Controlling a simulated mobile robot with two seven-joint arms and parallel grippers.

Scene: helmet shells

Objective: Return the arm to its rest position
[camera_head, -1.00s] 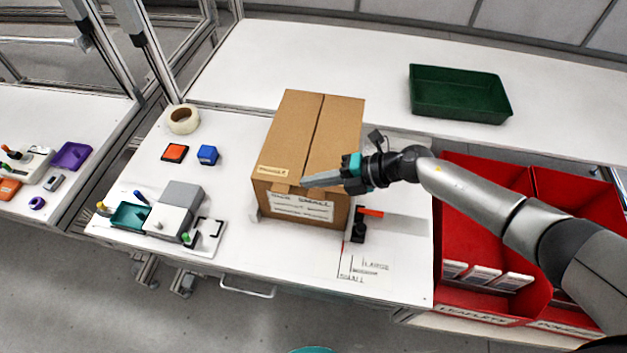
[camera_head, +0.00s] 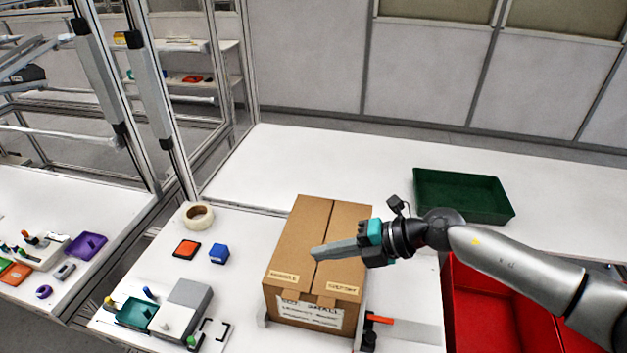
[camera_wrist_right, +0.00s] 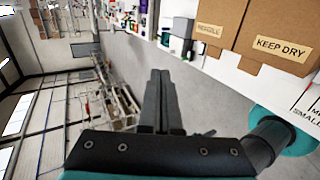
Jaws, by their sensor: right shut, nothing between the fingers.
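My right arm comes in from the right in the head view. Its gripper (camera_head: 318,252) is shut and empty, in front of or above the top of a closed cardboard box (camera_head: 297,240); whether it touches the box I cannot tell. In the right wrist view the two fingers (camera_wrist_right: 160,80) lie together with nothing between them. The box (camera_wrist_right: 213,22) shows there at the upper right with its "KEEP DRY" label. My left gripper is not in view.
A green tray (camera_head: 462,196) stands at the back right, and red bins (camera_head: 490,310) are below my arm. A tape roll (camera_head: 198,215), an orange pad (camera_head: 187,249), a blue block (camera_head: 218,253) and a grey stamp station (camera_head: 188,300) are left of the box.

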